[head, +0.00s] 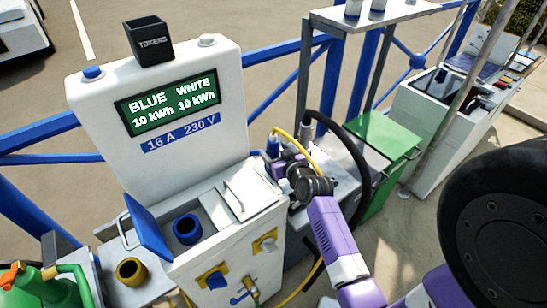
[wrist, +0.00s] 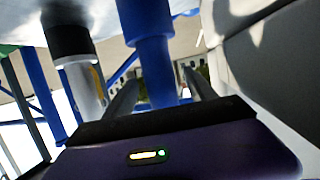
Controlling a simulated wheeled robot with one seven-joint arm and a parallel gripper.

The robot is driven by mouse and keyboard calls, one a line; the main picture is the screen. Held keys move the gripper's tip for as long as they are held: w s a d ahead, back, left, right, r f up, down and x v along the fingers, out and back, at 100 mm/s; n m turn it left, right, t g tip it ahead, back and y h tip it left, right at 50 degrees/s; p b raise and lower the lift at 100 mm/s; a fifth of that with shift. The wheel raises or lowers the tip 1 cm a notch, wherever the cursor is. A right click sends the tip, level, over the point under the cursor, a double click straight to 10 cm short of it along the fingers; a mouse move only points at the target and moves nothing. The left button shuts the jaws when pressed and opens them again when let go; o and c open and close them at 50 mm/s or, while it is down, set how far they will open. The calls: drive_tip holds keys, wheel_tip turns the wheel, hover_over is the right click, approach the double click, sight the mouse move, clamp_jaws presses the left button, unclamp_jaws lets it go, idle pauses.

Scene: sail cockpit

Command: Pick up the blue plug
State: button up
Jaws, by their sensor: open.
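The blue plug (head: 272,147), with a yellow cable at its top, stands upright on the grey shelf right of the white power pedestal in the head view. My gripper (head: 284,166) is at the plug, partly hidden by my own wrist. In the wrist view the blue plug (wrist: 152,50) fills the middle as a thick blue cylinder. The two dark fingers of my gripper (wrist: 160,92) are open, one on each side of it. I cannot tell whether either finger touches it.
A black plug (head: 307,122) with a black cable stands close beside the blue one; it also shows in the wrist view (wrist: 68,40). The pedestal (head: 85,115) has a blue socket (head: 187,228) with a raised lid. A green cabinet (head: 385,135) stands right.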

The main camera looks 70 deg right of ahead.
drive_tip(key=x, duration=0.4)
drive_tip(key=shift+w, duration=0.1)
clamp_jaws()
